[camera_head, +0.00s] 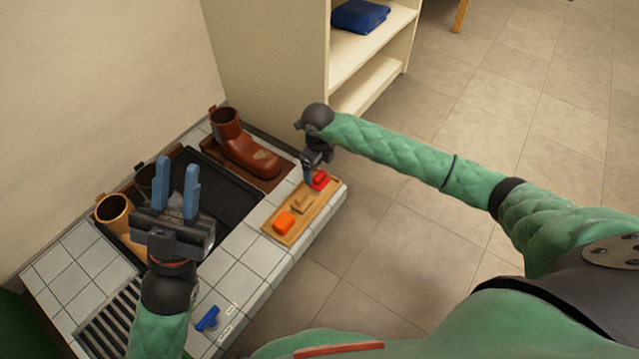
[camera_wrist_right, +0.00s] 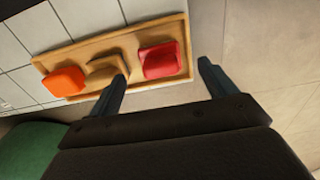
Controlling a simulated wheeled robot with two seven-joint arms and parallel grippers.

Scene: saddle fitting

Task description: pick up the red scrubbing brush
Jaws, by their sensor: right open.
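The red scrubbing brush (camera_head: 320,180) lies at the far end of a wooden tray (camera_head: 289,237). In the right wrist view the red brush (camera_wrist_right: 160,60) is ahead of my right gripper (camera_wrist_right: 163,78), whose two fingers are apart with nothing between them. In the head view my right gripper (camera_head: 309,173) is right by the red brush, partly hiding it. My left gripper (camera_head: 178,188) has its blue fingers apart and empty, raised over the left part of the tiled counter.
A tan brush (camera_head: 302,204) and an orange brush (camera_head: 284,222) share the tray. Brown boots (camera_head: 240,148) and (camera_head: 116,213) stand around a dark mat. A blue object (camera_head: 207,319) lies on the front tiles. A shelf (camera_head: 345,80) rises behind my right arm.

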